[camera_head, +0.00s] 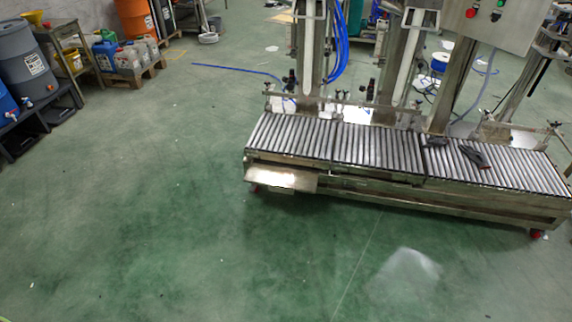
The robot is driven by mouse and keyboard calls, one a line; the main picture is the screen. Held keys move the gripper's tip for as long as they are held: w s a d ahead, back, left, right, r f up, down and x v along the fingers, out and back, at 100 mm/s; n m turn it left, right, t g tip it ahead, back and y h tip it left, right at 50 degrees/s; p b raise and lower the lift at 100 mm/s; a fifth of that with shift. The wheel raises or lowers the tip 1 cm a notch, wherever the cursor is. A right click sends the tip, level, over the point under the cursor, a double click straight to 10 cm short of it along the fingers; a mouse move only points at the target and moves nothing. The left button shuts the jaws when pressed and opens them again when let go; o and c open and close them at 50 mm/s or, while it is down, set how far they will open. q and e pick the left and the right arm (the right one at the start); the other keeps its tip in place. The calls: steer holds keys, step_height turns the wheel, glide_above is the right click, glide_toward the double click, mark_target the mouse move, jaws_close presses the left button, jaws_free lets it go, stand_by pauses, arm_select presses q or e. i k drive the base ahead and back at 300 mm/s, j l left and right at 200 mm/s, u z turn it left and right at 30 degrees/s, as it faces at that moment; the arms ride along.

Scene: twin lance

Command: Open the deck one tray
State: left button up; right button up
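A long steel machine with a roller deck (335,143) stands at the upper right. A flat, shiny metal plate (281,179), tray-like, sticks out from the front of its left end, below the rollers. I cannot tell whether this plate is the deck one tray, and I see no label or handle on it. Neither of my grippers is in view.
A dark tool-like object (472,155) lies on the right rollers. A control box (494,22) is above. Blue and grey barrels (22,62), an orange drum (134,18) and jugs on a pallet (128,62) stand upper left. Green floor (150,220) is clear in front.

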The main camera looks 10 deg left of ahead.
mark_target(279, 176)
steer(key=i+j, duration=0.2)
steer(key=i, duration=0.5)
steer(key=i+j, duration=0.15)
steer(key=i, duration=0.5)
steer(key=i+j, duration=0.2)
steer(key=i, duration=0.5)
steer(key=u, duration=0.05)
